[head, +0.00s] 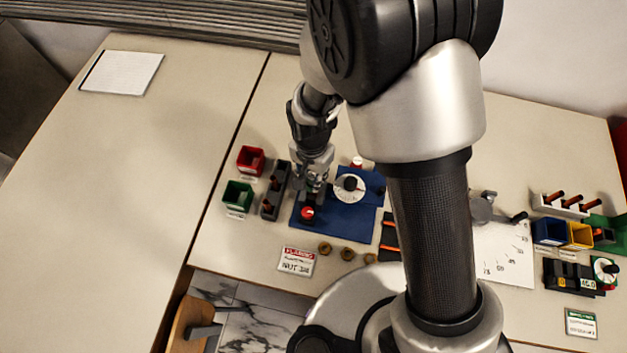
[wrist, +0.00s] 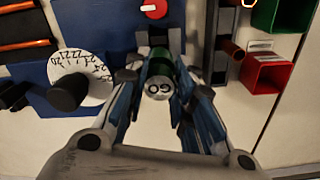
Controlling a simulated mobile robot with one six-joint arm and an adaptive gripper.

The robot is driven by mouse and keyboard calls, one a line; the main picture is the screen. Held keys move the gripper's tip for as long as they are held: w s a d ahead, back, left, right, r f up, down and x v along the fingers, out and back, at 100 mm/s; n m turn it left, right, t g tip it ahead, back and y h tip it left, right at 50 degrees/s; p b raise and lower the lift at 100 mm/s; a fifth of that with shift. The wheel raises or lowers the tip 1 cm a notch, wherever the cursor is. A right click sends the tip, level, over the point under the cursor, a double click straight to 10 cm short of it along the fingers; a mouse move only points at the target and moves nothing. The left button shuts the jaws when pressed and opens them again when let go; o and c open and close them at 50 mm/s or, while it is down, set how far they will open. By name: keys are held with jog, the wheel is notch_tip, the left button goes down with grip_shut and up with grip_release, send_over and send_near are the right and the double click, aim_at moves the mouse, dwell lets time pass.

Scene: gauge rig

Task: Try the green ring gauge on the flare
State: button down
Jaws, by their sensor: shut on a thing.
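My gripper (head: 314,186) is over the blue mat (head: 345,225) in the head view. In the wrist view my gripper (wrist: 160,75) is shut on a green piece with a pale round end bearing two dark rings, which I take as the green ring gauge (wrist: 159,88). A dark block with a red knob (wrist: 154,8) lies just beyond the fingertips; the red knob (head: 307,213) also shows in the head view. I cannot make out the flare; the fingers and gauge hide that spot. Whether the gauge touches anything cannot be told.
A white dial (head: 350,187) with a black knob stands beside my gripper. A dark rack (head: 274,192) with copper tubes, a red bin (head: 250,159) and a green bin (head: 238,195) are to the left. Several brass nuts (head: 347,253) lie in front. The left table is mostly clear.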

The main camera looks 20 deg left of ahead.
aim_at(312, 176)
jog(key=shift+r+p, duration=1.6)
jog(key=shift+r, duration=0.75)
